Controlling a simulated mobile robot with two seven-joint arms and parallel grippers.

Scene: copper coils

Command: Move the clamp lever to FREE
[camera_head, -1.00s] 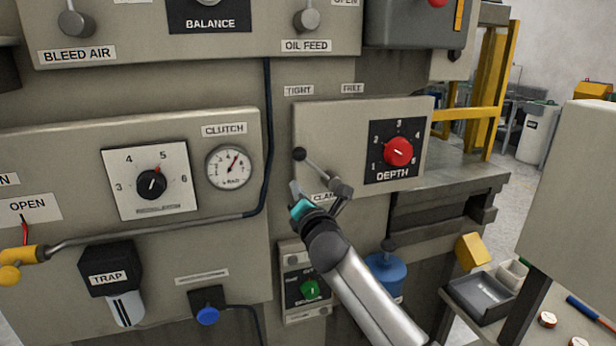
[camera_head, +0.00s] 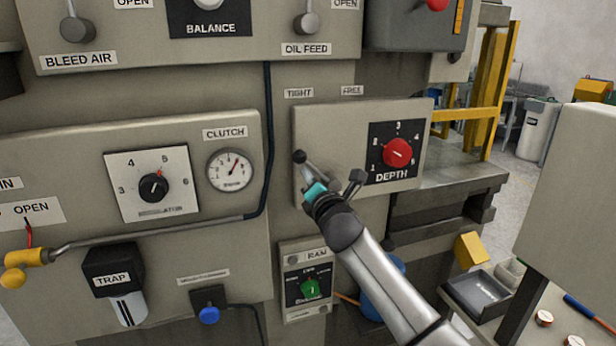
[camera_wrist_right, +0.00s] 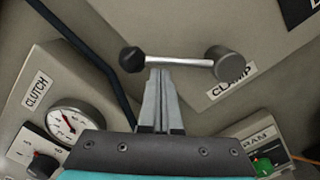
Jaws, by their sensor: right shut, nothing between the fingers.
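The clamp lever (camera_head: 301,158) has a dark ball knob and a metal rod, on the panel under the TIGHT (camera_head: 299,93) and FREE (camera_head: 352,90) labels. It points up and left, toward the TIGHT side. In the right wrist view the lever rod (camera_wrist_right: 180,62) runs from the knob on the left to a round hub (camera_wrist_right: 229,63) beside the CLAMP label. My right gripper (camera_head: 309,186) is shut and empty, just below the knob. Its fingertips (camera_wrist_right: 162,72) are at the rod near the knob; I cannot tell if they touch. My left gripper is not in view.
The red DEPTH knob (camera_head: 398,153) is on the same panel to the right. The CLUTCH gauge (camera_head: 230,170) and a dark hose (camera_head: 267,140) are to the left. The RAM switch box (camera_head: 306,285) is below, with a blue container (camera_head: 384,290) beside it.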

